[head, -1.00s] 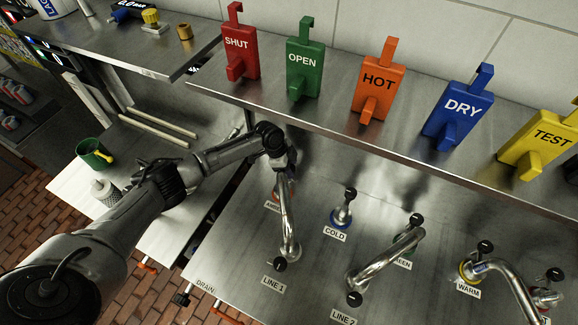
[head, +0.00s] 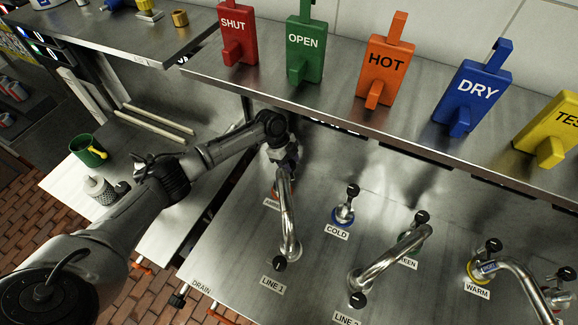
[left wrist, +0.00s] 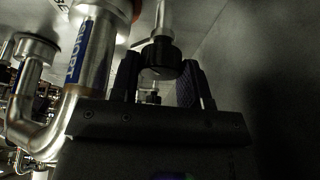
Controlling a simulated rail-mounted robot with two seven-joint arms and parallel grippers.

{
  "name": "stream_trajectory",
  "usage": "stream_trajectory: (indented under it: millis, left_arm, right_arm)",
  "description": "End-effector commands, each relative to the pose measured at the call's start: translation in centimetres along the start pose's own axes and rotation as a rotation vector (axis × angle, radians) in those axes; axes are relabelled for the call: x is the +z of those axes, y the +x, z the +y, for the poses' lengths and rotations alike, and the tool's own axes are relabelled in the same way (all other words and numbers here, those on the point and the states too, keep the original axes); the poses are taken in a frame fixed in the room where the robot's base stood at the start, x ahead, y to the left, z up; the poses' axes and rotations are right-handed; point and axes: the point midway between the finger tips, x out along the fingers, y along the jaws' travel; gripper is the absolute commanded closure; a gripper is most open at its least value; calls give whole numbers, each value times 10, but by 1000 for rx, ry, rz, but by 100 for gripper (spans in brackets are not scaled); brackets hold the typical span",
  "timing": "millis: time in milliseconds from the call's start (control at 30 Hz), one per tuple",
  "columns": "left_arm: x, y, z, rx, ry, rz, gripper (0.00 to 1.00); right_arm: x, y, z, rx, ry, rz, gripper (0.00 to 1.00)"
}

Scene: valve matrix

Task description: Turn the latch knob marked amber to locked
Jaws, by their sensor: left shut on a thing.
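My left gripper (head: 286,160) is low over the steel panel (head: 240,245), at the far end of the LINE 1 pipe (head: 288,215). A partly covered label starting with "AM" (head: 271,202) lies beside it. In the left wrist view, a round black knob (left wrist: 160,58) on a metal stem sits between the two fingers of my left gripper (left wrist: 158,80), which is shut on it. The knob is hidden in the head view, and its pointer setting cannot be read. My right gripper is not in view.
The bent LINE 1 pipe stands close beside the gripper; its blue-labelled part (left wrist: 82,48) shows in the left wrist view. COLD (head: 345,205), LINE 2 (head: 357,300) and WARM (head: 490,247) knobs lie to the right. A shelf with coloured signs, including HOT (head: 387,62), runs behind.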

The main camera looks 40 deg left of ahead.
Motion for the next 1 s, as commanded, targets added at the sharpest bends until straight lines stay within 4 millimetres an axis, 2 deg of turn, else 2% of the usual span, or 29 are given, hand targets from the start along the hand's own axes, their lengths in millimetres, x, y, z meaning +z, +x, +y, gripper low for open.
stream_trajectory:
  millis: [67,400,433,533,800,1000]
  left_arm:
    - [1,2,0,12,31,1,82]
    - [0,0,0,19,46,0,82]
    - [0,0,0,19,46,0,56]
    - [0,0,0,19,45,0,48]
    - [0,-3,0,18,45,0,48]
    - [1,-28,-1,16,46,-1,48]
  right_arm:
    - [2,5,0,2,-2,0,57]
    - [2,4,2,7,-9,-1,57]
    - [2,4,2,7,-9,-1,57]
    - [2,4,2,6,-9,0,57]
    - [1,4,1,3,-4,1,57]
    - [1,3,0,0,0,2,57]
